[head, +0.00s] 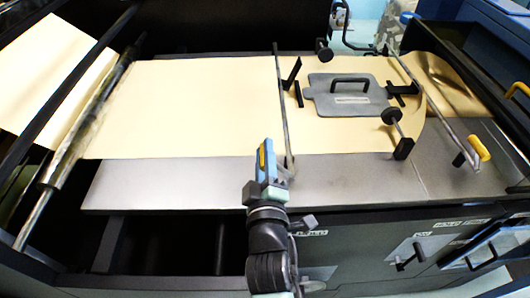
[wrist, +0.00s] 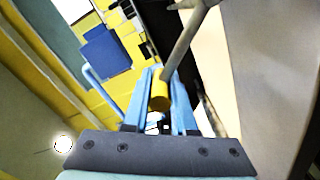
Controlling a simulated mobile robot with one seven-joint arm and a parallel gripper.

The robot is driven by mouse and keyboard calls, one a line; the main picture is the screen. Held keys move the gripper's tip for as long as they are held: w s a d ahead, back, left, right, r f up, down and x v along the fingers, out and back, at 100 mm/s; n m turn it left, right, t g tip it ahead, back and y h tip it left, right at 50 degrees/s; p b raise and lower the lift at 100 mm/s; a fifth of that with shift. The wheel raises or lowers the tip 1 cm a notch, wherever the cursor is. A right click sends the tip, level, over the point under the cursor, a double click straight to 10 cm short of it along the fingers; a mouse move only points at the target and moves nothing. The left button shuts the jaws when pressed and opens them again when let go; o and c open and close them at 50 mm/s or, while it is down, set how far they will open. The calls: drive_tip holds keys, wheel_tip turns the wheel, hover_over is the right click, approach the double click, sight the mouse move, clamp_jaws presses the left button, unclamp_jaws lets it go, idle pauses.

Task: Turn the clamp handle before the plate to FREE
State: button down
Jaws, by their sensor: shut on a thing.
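My gripper (head: 268,150) is at the front end of the dark bar (head: 281,100) that crosses the paper left of the grey plate (head: 346,94). In the wrist view, my blue fingers (wrist: 160,95) are shut on a yellow handle (wrist: 160,90) fixed to a grey rod (wrist: 188,42). I take this as the clamp handle before the plate. In the head view the handle is largely hidden by my gripper. The plate lies on the paper with a black grip on top. I cannot read a FREE mark.
Tan paper (head: 190,100) runs over the grey table (head: 200,185) from a roller (head: 90,120) at left. Black brackets and round knobs (head: 391,116) surround the plate. A second bar with a yellow handle (head: 478,147) stands at right. The front panel carries a black handle (head: 408,258).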

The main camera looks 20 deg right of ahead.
drive_tip(key=shift+f, duration=0.15)
drive_tip(key=c, duration=0.7)
unclamp_jaws()
drive_tip(key=shift+c, duration=0.2)
drive_tip(key=b+v, duration=0.3)
drive_tip(key=v, duration=1)
drive_tip(key=shift+b, duration=0.3)
